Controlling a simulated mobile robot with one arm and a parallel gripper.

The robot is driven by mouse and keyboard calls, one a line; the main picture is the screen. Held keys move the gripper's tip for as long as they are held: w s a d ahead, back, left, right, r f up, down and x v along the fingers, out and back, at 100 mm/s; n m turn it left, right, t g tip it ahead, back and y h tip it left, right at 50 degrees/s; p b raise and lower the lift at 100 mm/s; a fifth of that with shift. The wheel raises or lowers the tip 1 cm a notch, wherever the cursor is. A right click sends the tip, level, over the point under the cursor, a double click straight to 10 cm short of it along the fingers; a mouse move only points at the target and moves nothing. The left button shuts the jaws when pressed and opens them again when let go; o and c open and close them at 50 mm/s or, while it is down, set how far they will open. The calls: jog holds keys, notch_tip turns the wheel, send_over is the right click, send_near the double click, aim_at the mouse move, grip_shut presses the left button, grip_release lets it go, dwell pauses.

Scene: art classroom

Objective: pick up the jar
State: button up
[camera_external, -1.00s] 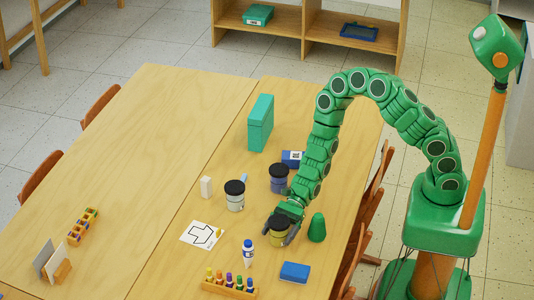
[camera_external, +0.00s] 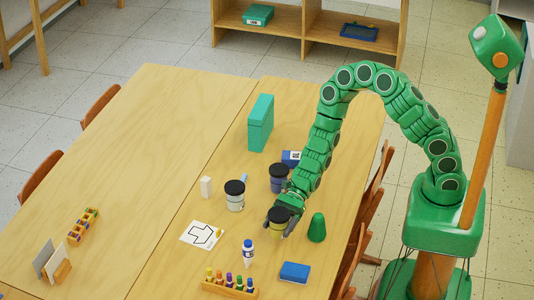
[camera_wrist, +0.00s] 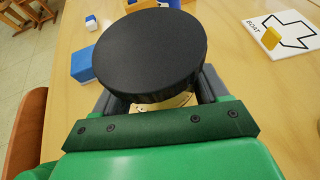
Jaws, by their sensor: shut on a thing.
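A yellow jar with a black lid (camera_external: 278,227) is between the fingers of my gripper (camera_external: 280,229), near the right side of the table. My gripper is shut on it. In the wrist view the jar's black lid (camera_wrist: 150,52) fills the upper middle, and most of the jar body is hidden below it. The jar appears slightly raised, though its gap to the table is hard to see. A pale jar with a black lid (camera_external: 234,200) and a dark blue jar with a black lid (camera_external: 278,184) stand behind it to the left.
A blue block (camera_external: 294,272), a glue bottle (camera_external: 248,254) and a rack of paint bottles (camera_external: 230,288) lie in front. A teal box (camera_external: 260,124) stands farther back. The table's left half (camera_external: 130,150) is mostly clear.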

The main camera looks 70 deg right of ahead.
aim_at(275, 218)
jog(key=shift+r, duration=3.2)
jog(key=d+r+m+t+h, duration=0.1)
jog(key=d+r+m+t, duration=0.1)
jog(key=d, duration=0.8)
jog(key=d+r+m+t, duration=0.1)
jog(key=d+r, duration=0.2)
jog(key=d, duration=0.8)
jog(key=s+d+r+m+t+h, duration=0.15)
jog(key=s+d, duration=0.25)
jog(key=d, duration=0.5)
jog(key=s+d+r+m+t+h, duration=0.15)
jog(key=s+d, duration=0.25)
jog(key=d, duration=0.5)
jog(key=w+d+f, duration=0.1)
jog(key=w+f, duration=0.2)
jog(key=w, duration=0.1)
jog(key=w+d+f, duration=0.1)
jog(key=w+f, duration=0.2)
jog(key=w, duration=0.2)
jog(key=w+d+f, duration=0.1)
jog(key=w+f, duration=0.2)
jog(key=w, duration=0.1)
jog(key=shift+w+f, duration=0.25)
jog(key=shift+f, duration=0.05)
jog(key=shift+w+f, duration=0.2)
jog(key=shift+f, duration=1.6)
